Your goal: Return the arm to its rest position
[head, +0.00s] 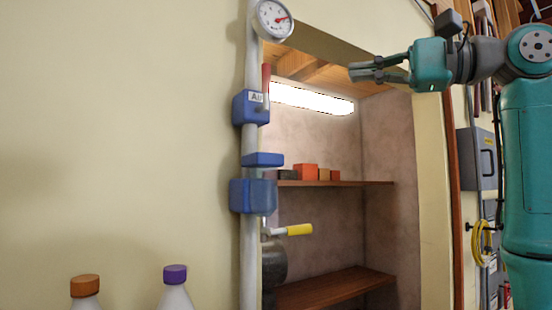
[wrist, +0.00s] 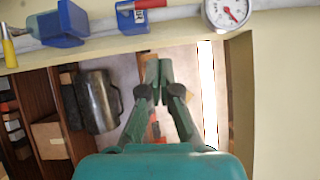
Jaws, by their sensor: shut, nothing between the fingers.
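My gripper (head: 354,71) is at the upper middle right of the head view, pointing left in front of the upper part of a wall recess. It is shut and holds nothing. In the wrist view my gripper (wrist: 158,64) has its fingertips together, with the recess behind them. My teal arm (head: 527,160) stands at the right of the head view, its forearm stretched out to the left. The fingers are apart from the pipe and its fittings.
A pale pipe (head: 250,225) carries a gauge (head: 275,19), blue fittings (head: 252,195), a red lever (head: 266,80) and a yellow-handled lever (head: 299,230). Shelves (head: 340,183) hold small boxes. Two capped bottles (head: 85,287) stand at lower left. A grey cabinet (head: 478,158) hangs at right.

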